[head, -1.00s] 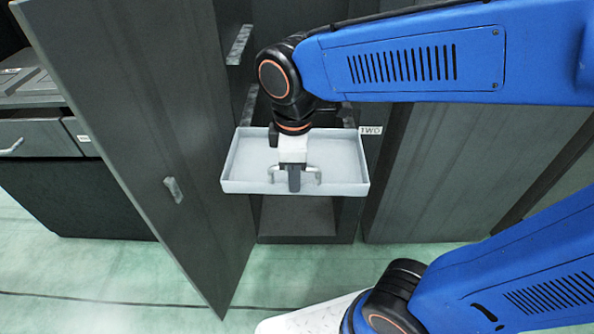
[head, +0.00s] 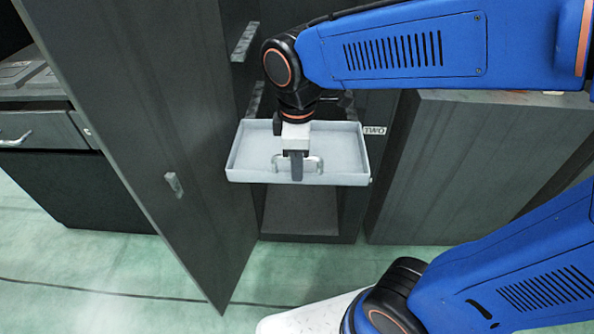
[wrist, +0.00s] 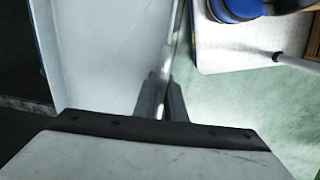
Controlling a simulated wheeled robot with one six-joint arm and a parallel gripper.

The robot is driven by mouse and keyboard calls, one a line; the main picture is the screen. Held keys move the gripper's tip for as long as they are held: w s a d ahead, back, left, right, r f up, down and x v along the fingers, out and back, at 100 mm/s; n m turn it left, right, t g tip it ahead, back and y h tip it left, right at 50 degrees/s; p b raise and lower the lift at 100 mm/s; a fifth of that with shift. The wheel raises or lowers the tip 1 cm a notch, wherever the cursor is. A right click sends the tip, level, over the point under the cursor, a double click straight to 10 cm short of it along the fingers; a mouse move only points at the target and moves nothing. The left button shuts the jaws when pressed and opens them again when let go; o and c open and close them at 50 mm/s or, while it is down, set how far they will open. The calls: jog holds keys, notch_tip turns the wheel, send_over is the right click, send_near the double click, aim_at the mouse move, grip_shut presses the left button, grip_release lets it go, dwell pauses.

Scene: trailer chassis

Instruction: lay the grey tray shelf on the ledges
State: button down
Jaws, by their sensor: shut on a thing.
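The grey tray shelf (head: 250,148) is a shallow tray with raised rims and a bar handle at its near side. My gripper (head: 297,172) points down over the tray and is shut on that handle. The tray hangs roughly level in front of the open cabinet (head: 300,213). In the wrist view the tray (wrist: 100,60) fills the upper left, and my gripper's fingers (wrist: 160,105) close on the pale bar. One ledge (head: 244,40) shows on the cabinet's left inner wall above the tray; another (head: 257,98) is partly visible below it.
The cabinet's open door (head: 150,130) stands at the left, with a handle (head: 174,185). A label reading TWO (head: 375,131) is on the right frame. A grey box-like unit (head: 450,170) stands to the right, and a drawer unit (head: 45,130) at far left. Green floor (head: 120,270) is clear in front.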

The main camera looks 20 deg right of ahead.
jog(key=shift+w+d, duration=0.75)
jog(key=shift+w, duration=1.5)
jog(key=shift+w+d, duration=0.7)
jog(key=shift+w, duration=1.6)
jog(key=shift+w+d, duration=0.75)
jog(key=shift+w, duration=1.5)
jog(key=w+d+f, duration=0.1)
jog(key=w+d, duration=0.3)
jog(key=w, duration=0.8)
jog(key=shift+w+f, duration=0.3)
jog(key=shift+f, duration=0.1)
jog(key=c, duration=1.3)
grip_release()
jog(key=shift+o, duration=0.2)
